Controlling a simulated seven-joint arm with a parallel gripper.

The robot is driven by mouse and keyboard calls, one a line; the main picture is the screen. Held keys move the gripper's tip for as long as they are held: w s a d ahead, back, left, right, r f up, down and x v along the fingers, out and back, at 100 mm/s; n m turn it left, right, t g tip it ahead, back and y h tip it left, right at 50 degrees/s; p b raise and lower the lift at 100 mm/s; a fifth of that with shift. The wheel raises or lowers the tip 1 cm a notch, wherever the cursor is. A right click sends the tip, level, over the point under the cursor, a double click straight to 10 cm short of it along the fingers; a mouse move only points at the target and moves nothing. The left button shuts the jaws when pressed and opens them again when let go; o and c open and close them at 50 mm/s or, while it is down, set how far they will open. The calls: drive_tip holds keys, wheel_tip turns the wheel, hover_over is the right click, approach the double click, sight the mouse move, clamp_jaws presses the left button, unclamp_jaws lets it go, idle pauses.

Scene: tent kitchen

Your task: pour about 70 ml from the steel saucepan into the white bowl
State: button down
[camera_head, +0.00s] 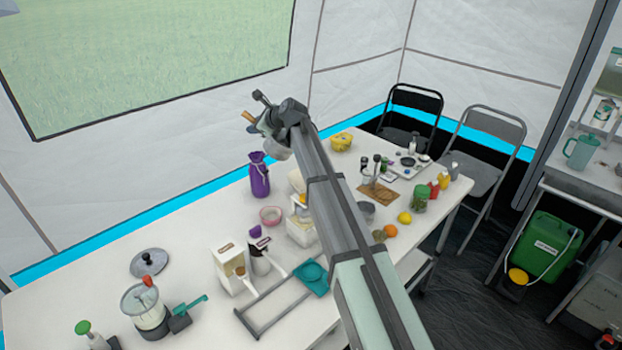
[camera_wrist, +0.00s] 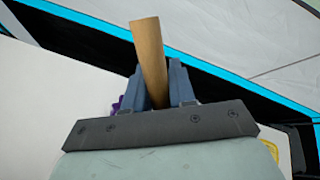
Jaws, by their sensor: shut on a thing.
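My gripper (camera_head: 262,125) is raised above the far side of the white table. In the wrist view its two fingers (camera_wrist: 157,78) are shut on a wooden handle (camera_wrist: 149,50), which stands up between them. The handle end (camera_head: 248,117) also shows left of the gripper in the head view. A pale grey rounded shape (camera_head: 277,150) just below the gripper may be the steel saucepan, but it is small and partly covered. The pan's inside and contents cannot be seen. I cannot make out the white bowl for sure; my arm hides part of the table.
A purple bottle (camera_head: 259,176) stands below the gripper, near a pink bowl (camera_head: 270,215). Right of my arm are a grey bowl (camera_head: 367,211), a lemon (camera_head: 404,217) and a green jar (camera_head: 420,197). A yellow container (camera_head: 341,142) stands at the back. The table's left part has free room.

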sight(267, 139)
drive_tip(key=shift+d+f+m+t+y, duration=0.15)
drive_tip(key=shift+d+f+y, duration=0.2)
drive_tip(key=shift+d+f, duration=0.35)
drive_tip(key=shift+d+f+m+t+y, duration=0.15)
drive_tip(key=shift+d+f+y, duration=0.3)
drive_tip(key=shift+f, duration=0.5)
drive_tip(key=shift+d+f+m+t+y, duration=0.1)
drive_tip(key=shift+d+f+m+y, duration=0.15)
drive_tip(key=shift+d+f, duration=0.45)
drive_tip(key=shift+d+r+m+t+y, duration=0.3)
drive_tip(key=shift+d+r+y, duration=0.2)
drive_tip(key=shift+r+y, duration=0.2)
drive_tip(key=shift+r, duration=0.1)
drive_tip(key=shift+d+r, duration=0.1)
drive_tip(key=shift+d, duration=0.25)
drive_tip(key=shift+d+y, duration=0.25)
drive_tip(key=shift+d, duration=0.05)
drive_tip(key=shift+d+m+t+y+p, duration=0.35)
drive_tip(key=shift+d+m+y, duration=0.1)
drive_tip(key=shift+d, duration=0.25)
drive_tip(key=shift+d+r+m+t+y, duration=0.15)
drive_tip(key=shift+d+r+m+y, duration=0.1)
drive_tip(key=shift+d, duration=0.15)
drive_tip(key=shift+d+r+m+t+y, duration=0.1)
drive_tip(key=shift+d+m+y, duration=0.1)
drive_tip(key=shift+d, duration=0.15)
drive_tip(key=shift+a, duration=0.1)
